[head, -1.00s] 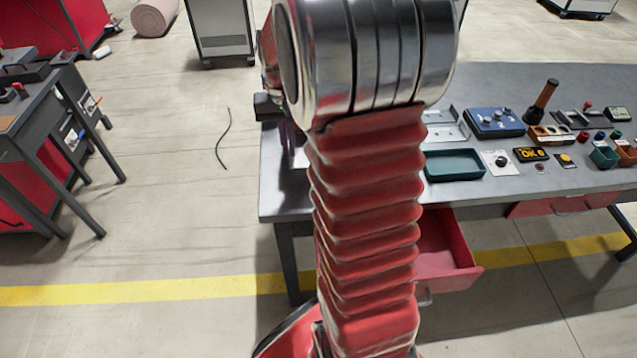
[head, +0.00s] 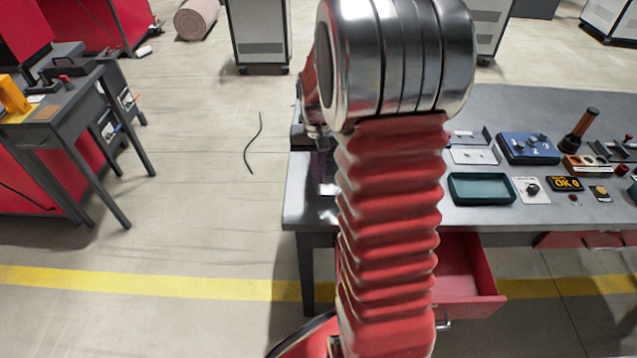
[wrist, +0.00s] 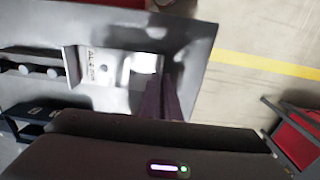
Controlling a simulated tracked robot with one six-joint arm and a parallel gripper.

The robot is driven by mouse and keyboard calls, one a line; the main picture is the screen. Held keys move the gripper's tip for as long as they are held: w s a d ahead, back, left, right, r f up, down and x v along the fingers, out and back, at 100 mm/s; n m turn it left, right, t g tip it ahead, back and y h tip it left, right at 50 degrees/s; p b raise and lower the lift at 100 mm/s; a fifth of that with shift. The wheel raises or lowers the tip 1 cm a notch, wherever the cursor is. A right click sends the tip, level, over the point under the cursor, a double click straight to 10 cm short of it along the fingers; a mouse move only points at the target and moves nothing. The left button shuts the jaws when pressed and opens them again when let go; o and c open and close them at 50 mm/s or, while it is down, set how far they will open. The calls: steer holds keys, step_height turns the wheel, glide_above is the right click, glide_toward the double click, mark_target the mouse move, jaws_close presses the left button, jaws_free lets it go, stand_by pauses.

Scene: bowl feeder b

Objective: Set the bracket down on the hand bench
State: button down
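A grey workbench (head: 390,222) with an open red drawer stands behind and to the right of my arm. It also shows in the wrist view (wrist: 192,48). No label marks either bench as the hand bench. In the wrist view a pale plate with a dark round spot and lettering (wrist: 103,75) shows over the bench, and it may be the bracket. A brightly lit patch adjoins it. My gripper's dark fingers (wrist: 166,97) reach beside that patch. Glare and blur hide whether they touch or grip anything. In the head view my arm hides most of my gripper.
A teal tray (head: 482,188), a blue box (head: 528,148) and several small items sit on the bench's right side. The drawer (head: 465,280) juts out in front. A smaller dark bench (head: 75,108) stands left. Open floor with a black cable (head: 250,150) lies between.

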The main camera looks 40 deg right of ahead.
steer(key=shift+f, duration=1.85)
steer(key=shift+f, duration=0.1)
steer(key=c, duration=2)
jaws_free()
step_height(320, 180, up, 12)
